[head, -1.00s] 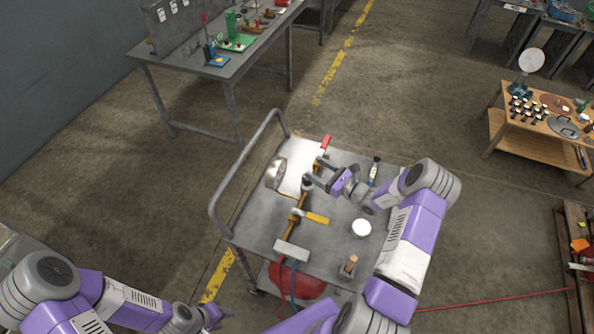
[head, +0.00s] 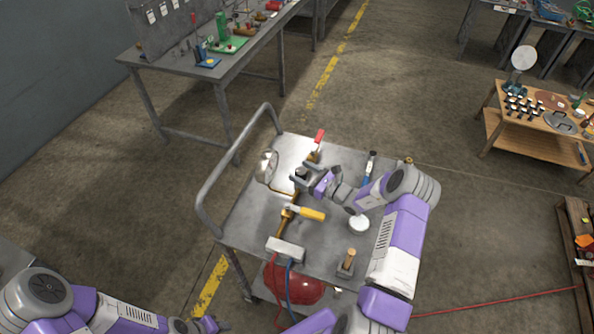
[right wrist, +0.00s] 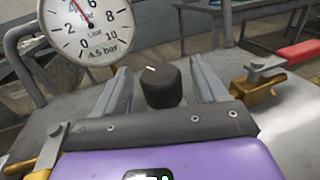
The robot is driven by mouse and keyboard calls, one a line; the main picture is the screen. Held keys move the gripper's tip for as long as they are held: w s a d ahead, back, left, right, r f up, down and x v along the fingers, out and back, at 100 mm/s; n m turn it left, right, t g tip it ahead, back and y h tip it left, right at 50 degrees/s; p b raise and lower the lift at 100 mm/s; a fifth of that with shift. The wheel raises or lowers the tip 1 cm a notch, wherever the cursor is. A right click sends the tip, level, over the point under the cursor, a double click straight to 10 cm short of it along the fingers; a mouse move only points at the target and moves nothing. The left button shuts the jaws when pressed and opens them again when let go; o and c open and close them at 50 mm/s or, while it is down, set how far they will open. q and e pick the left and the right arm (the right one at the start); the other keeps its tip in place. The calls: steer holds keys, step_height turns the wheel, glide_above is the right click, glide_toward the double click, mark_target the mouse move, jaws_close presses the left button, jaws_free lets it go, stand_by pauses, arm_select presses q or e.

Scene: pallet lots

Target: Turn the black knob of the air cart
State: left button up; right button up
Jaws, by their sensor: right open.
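The black knob (right wrist: 162,86) with a pale mark on its top stands upright in the right wrist view. It also shows small in the head view (head: 301,172), on the grey air cart (head: 243,213). My right gripper (right wrist: 161,88) is open, with one finger on each side of the knob and a visible gap on both sides. The right gripper also shows in the head view (head: 304,172), reaching in from the right. A round pressure gauge (right wrist: 88,27) is left of the knob, its needle pointing up and left. My left gripper (head: 207,325) is partly in view at the bottom; its fingers are unclear.
A yellow-handled valve (head: 311,213), a red-handled valve (head: 319,137), a white round item (head: 358,223) and a wooden peg (head: 348,260) are on the cart. The cart's handrail (head: 205,190) rises at its left. A red tank (head: 295,285) is below.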

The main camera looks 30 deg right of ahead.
steer(key=shift+x, duration=1.35)
steer(key=c, duration=1)
steer(key=shift+o, duration=0.2)
steer(key=shift+d+r+m+t+h+p, duration=0.1)
steer(key=shift+m+t+h+p, duration=0.4)
steer(key=shift+m+h+p, duration=0.7)
steer(key=shift+w+d+m+h, duration=0.15)
steer(key=shift+m+h, duration=0.25)
steer(key=shift+h, duration=0.8)
steer(key=o, duration=1)
steer(key=shift+c, duration=0.2)
